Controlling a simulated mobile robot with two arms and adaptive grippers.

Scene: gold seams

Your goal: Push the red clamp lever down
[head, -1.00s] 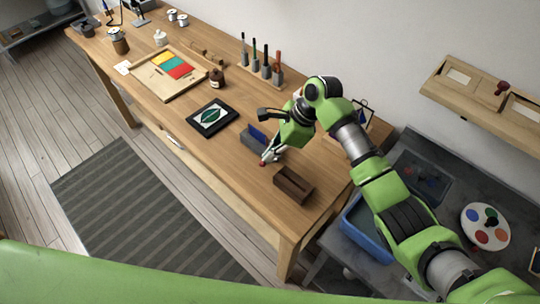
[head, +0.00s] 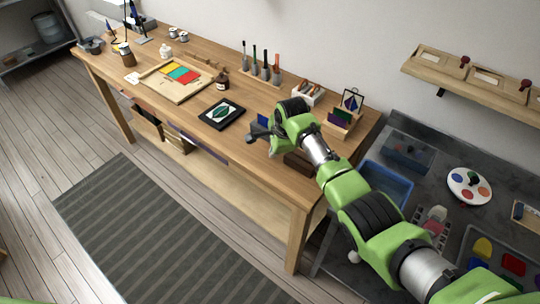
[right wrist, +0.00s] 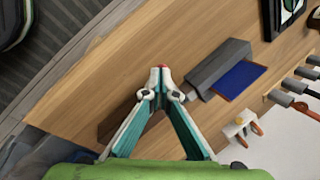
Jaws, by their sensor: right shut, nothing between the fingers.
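My right gripper (right wrist: 160,70) is shut, its two fingertips together over the wooden bench. A small red spot (right wrist: 162,66) shows right at the fingertips in the right wrist view. It may be the red clamp lever, but most of it is hidden and I cannot tell if the fingers touch it. A grey block (right wrist: 215,66) with a blue sheet (right wrist: 242,78) lies close to the right of the fingertips. In the head view my right gripper (head: 272,151) is low over the bench, partly covered by my own wrist. My left gripper is not in view.
A dark wooden box (head: 299,161) stands by my right forearm. A black-framed picture (head: 221,114) lies to the left of the gripper. Tools in holders (head: 262,68) stand at the back of the bench. A blue tub (head: 389,181) is to the right.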

